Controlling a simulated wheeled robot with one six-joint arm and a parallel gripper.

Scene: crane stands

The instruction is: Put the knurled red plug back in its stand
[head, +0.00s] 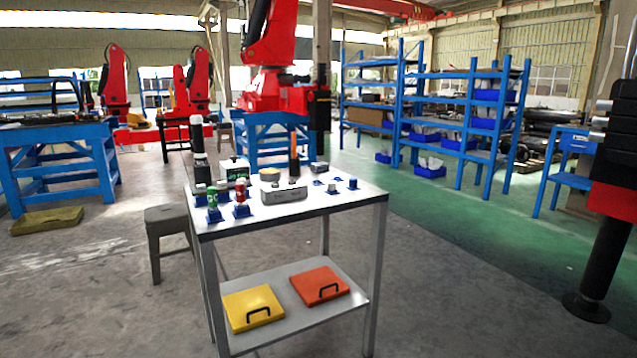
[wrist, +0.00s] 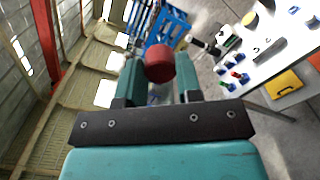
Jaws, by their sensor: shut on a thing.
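My gripper (wrist: 160,76) shows in the wrist view, its two teal fingers shut on a red round plug (wrist: 159,62). The plug's round end faces the camera; its far side and knurling cannot be made out. The gripper is held up in the air, well apart from the table. It is not seen in the head view. On the white table (head: 340,205), blue stands sit at the front left, one with a green piece (head: 212,196) and one with a red-topped piece (head: 240,191). Small blue stands (head: 332,187) stand at the right; I cannot tell which belongs to the plug.
A grey box (head: 284,194), a dark upright cylinder with an orange tip (head: 294,155) and a green-faced device (head: 235,168) crowd the table's middle and back. A grey stool (head: 168,215) stands to its left. Floor is open to the right.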

